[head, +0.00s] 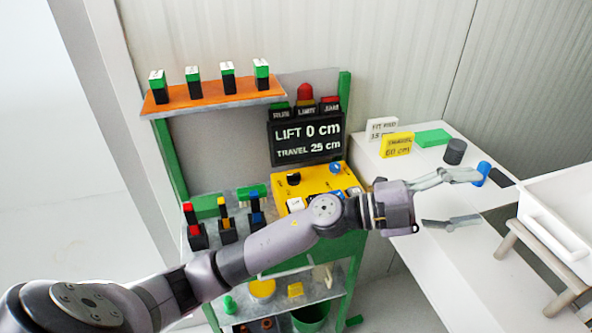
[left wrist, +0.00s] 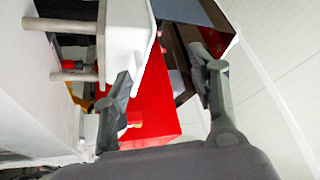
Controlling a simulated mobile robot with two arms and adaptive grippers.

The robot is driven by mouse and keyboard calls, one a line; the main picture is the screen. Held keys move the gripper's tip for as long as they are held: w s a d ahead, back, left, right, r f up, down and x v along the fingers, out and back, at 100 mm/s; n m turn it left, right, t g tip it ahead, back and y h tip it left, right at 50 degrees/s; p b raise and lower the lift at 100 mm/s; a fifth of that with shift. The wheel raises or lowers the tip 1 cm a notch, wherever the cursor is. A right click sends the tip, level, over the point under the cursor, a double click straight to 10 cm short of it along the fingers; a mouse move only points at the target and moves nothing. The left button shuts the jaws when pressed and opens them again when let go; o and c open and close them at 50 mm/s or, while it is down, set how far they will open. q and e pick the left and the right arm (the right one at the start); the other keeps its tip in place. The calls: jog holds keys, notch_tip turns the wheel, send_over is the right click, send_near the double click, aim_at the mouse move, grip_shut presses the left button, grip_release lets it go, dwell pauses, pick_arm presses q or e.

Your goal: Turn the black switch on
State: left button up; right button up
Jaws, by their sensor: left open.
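A yellow control box (head: 274,188) stands on the green-framed station below the display. A black knob-like switch (head: 293,179) sits on its upper left; its setting is too small to tell. My left gripper (head: 472,198) is to the right of the box, over the white table, with its fingers spread and nothing between them. My left forearm crosses in front of the box and hides its lower right part. In the left wrist view, the open fingers (left wrist: 165,78) show, and the switch cannot be made out. My right gripper is not in view.
A blue knob (head: 335,168) and a white switch (head: 295,204) are also on the box. A black display (head: 306,137) stands above. A white tray (head: 540,235) stands right of my gripper. Small blocks (head: 432,138) lie on the table. A red surface (left wrist: 150,105) shows beyond the wrist fingers.

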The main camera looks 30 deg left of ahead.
pick_arm(q)
jog(key=s+d+f+m+g, duration=0.1)
jog(key=d+m+g, duration=0.1)
jog(key=m+g, duration=0.2)
jog(key=n+g+y, duration=0.3)
jog(key=n+y, duration=0.1)
jog(key=y, duration=1.9)
send_over(294, 174)
jog(key=s+d, duration=0.4)
jog(key=d, duration=0.1)
notch_tip(294, 174, down, 3)
jog(key=shift+t, duration=0.3)
jog(key=p+x, duration=0.2)
jog(key=x, duration=1.2)
jog(key=shift+f+p, duration=0.25)
jog(key=shift+p, duration=0.05)
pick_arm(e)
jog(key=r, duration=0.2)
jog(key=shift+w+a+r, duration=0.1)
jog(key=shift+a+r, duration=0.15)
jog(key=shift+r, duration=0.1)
pick_arm(q)
jog(key=shift+c, duration=0.3)
jog(key=c, duration=1.1)
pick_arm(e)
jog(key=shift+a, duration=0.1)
